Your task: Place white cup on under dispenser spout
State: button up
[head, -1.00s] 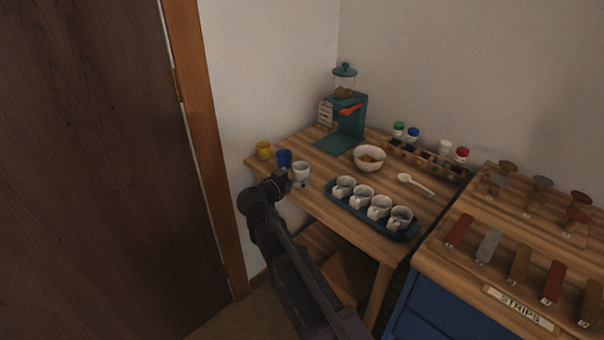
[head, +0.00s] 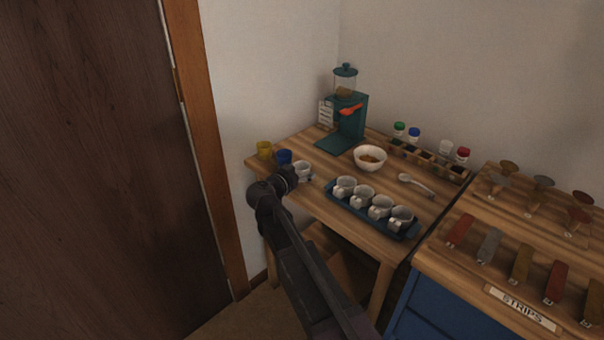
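A white cup (head: 302,168) stands near the table's left front edge, to the right of a blue cup (head: 284,156) and a yellow cup (head: 264,150). My gripper (head: 297,178) is right at the white cup's near side and hides its lower part. The fingers are too small and covered to tell whether they are open or shut on it. The teal dispenser (head: 334,143) stands at the back of the table, with a clear jar (head: 345,87) on top and an orange lever (head: 350,109). Its base plate below the spout looks empty.
A white bowl (head: 369,158) stands right of the dispenser. A blue tray (head: 413,231) with several white mugs lies at the front edge. A white spoon (head: 416,185) and a wooden rack (head: 456,170) are further right. Bare wood lies between cups and dispenser.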

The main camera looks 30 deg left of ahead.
jog(key=c, duration=0.4)
jog(key=shift+r, duration=0.15)
jog(key=shift+c, duration=0.2)
notch_tip(320, 180, up, 4)
jog(key=p, duration=0.3)
jog(key=shift+f+p, duration=0.25)
jog(key=shift+p, duration=0.15)
jog(key=s+d+r+p, duration=0.1)
jog(key=s+d, duration=0.9)
jog(key=s, duration=0.2)
jog(key=shift+s, duration=0.15)
jog(key=shift+d+r, duration=0.1)
jog(key=shift+r, duration=0.1)
notch_tip(320, 180, up, 22)
jog(key=p, duration=2.2)
jog(key=shift+p, duration=0.35)
jog(key=shift+r, duration=0.1)
